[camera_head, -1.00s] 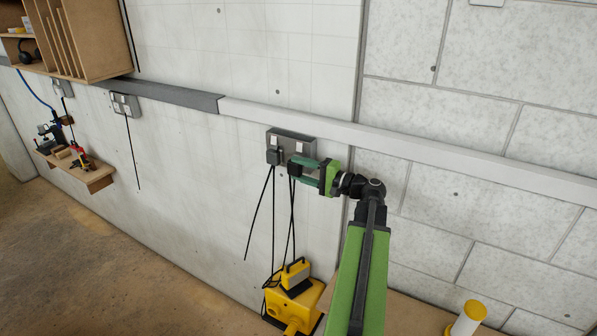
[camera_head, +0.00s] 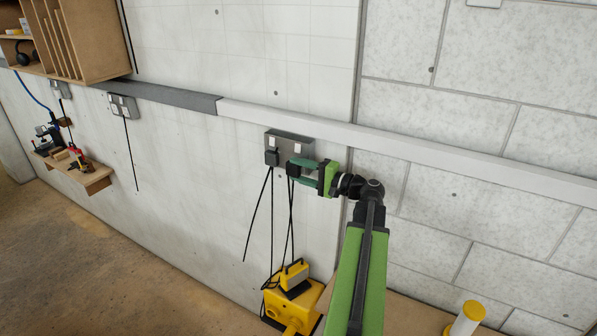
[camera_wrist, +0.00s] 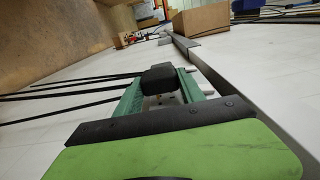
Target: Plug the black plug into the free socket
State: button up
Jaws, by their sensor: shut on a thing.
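A grey double socket plate (camera_head: 289,137) is on the wall below the rail. A dark plug (camera_head: 271,157) sits in its left socket, with a cord hanging down. My gripper (camera_head: 298,169) is at the right half of the plate, its green fingers shut on the black plug (camera_head: 292,169). In the wrist view the black plug (camera_wrist: 160,78) lies between the fingertips (camera_wrist: 162,92), and dark cords run off to the left. I cannot tell whether the held plug is seated in the right socket, because my gripper hides its face.
A yellow machine (camera_head: 292,303) stands on the floor below the sockets. A grey and white rail (camera_head: 390,149) runs along the wall above the plate. Another socket plate (camera_head: 124,105) and a small wooden shelf (camera_head: 88,176) are further left. A yellow-topped cylinder (camera_head: 466,320) stands at lower right.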

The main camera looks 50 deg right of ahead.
jog(key=shift+d, duration=0.15)
jog(key=shift+w+d, duration=0.1)
jog(key=shift+d, duration=0.25)
jog(key=shift+w+d, duration=0.15)
jog(key=shift+d, duration=0.4)
dwell(1.5)
jog(key=shift+d+r, duration=0.15)
jog(key=shift+d, duration=0.05)
dwell(0.6)
jog(key=shift+a, duration=0.2)
dwell(1.3)
jog(key=shift+d+r, duration=0.1)
jog(key=shift+d, duration=0.35)
dwell(0.9)
jog(key=shift+a+f, duration=0.15)
jog(key=shift+f, duration=0.05)
dwell(1.1)
